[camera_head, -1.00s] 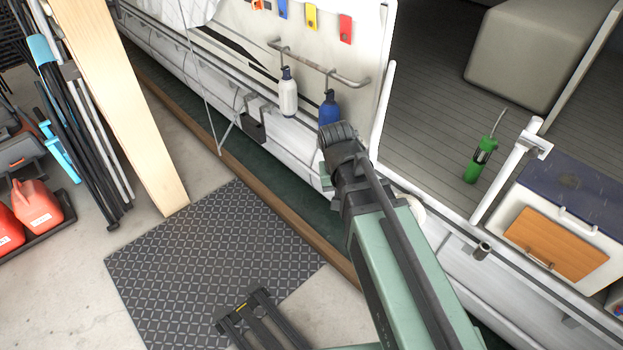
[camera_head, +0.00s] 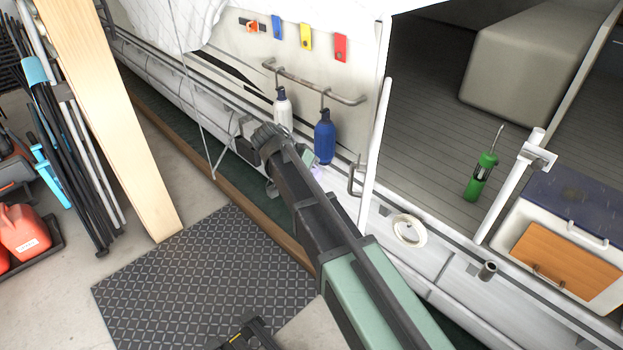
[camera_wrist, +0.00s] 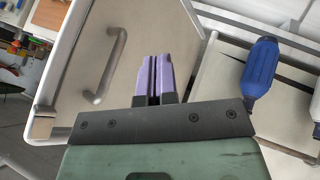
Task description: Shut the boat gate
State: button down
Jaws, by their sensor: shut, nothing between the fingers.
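The boat gate (camera_head: 374,155) shows in the head view as a narrow white upright at the left side of the opening in the boat's side. A grey handle (camera_head: 354,180) sticks out on its left. In the wrist view the gate (camera_wrist: 75,70) is a broad pale panel with a grey bar handle (camera_wrist: 104,66), left of my fingers. The gate stands open. My gripper (camera_wrist: 153,80) is shut and empty, its purple fingers pointing at the panel right of the handle. In the head view my gripper (camera_head: 316,169) is mostly hidden by my arm, left of the gate.
A white post with a catch (camera_head: 515,185) stands right of the opening. A green tool (camera_head: 481,178) stands on the deck. A wooden post (camera_head: 110,110) rises at left.

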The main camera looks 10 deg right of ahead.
jog(key=s+d+f+b, duration=0.2)
jog(key=d+f, duration=0.1)
jog(key=d, duration=0.3)
jog(key=shift+d+f, duration=0.25)
jog(key=shift+d, duration=0.15)
